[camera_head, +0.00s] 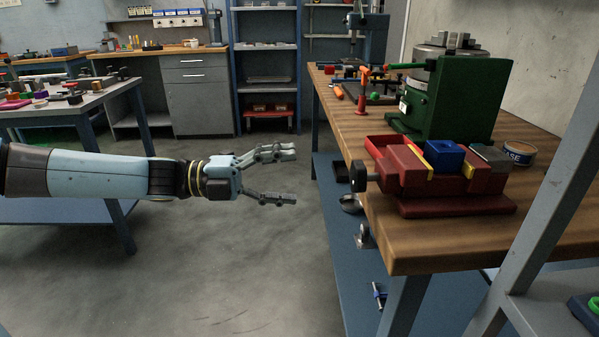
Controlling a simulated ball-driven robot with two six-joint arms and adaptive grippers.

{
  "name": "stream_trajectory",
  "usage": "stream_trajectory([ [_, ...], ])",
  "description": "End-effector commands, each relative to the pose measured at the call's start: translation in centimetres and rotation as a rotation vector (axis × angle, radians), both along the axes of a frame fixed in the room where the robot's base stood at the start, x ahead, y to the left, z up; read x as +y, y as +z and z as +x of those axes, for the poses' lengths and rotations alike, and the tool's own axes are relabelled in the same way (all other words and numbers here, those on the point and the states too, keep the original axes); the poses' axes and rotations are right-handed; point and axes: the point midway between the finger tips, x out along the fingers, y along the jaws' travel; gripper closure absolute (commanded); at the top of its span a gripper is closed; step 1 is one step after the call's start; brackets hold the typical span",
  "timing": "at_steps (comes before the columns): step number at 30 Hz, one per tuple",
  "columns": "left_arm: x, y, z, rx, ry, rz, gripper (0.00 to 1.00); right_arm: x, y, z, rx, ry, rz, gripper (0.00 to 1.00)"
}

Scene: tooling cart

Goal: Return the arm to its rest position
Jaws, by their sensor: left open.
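My left arm comes in from the left edge and reaches level across the open floor. My left gripper (294,175) is open and empty, its fingers spread and pointing right. It is in the air left of the wooden workbench (425,245) and touches nothing. My right gripper is not in view.
On the workbench stand a red vise (435,190) with a blue block (445,155) in it, a green machine (450,95) and a labelled tin (518,153). A grey upright (550,185) crosses at the right. A table (65,112) stands behind my arm. The middle floor is clear.

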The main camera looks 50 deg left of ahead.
Motion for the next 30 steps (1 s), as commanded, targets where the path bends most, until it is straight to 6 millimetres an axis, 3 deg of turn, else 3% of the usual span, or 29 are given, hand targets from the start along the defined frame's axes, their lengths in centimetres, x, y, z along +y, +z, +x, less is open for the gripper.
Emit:
stream_trajectory([
  [10,-0.3,0.0,0.1,-0.006,0.009,-0.019,0.26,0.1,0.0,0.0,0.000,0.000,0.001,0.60],
  [13,-0.4,-1.8,0.1,0.002,0.074,-0.085,0.26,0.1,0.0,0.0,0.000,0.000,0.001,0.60],
  [14,0.0,-3.2,0.1,0.019,0.118,-0.113,0.26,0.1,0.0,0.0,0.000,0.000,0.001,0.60],
  [17,2.0,-10.4,-0.5,0.158,0.326,-0.219,0.26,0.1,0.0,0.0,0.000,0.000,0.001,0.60],
  [20,3.2,-18.5,-2.5,0.350,0.534,-0.332,0.26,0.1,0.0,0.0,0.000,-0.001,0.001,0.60],
  [21,3.2,-21.7,-3.7,0.430,0.612,-0.375,0.26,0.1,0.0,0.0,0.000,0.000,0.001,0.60],
  [25,1.9,-31.4,-8.8,0.693,0.839,-0.508,0.26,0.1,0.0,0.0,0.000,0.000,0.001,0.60],
  [30,-2.6,-41.6,-17.9,1.041,1.107,-0.648,0.26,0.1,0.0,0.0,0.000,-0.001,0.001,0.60],
])
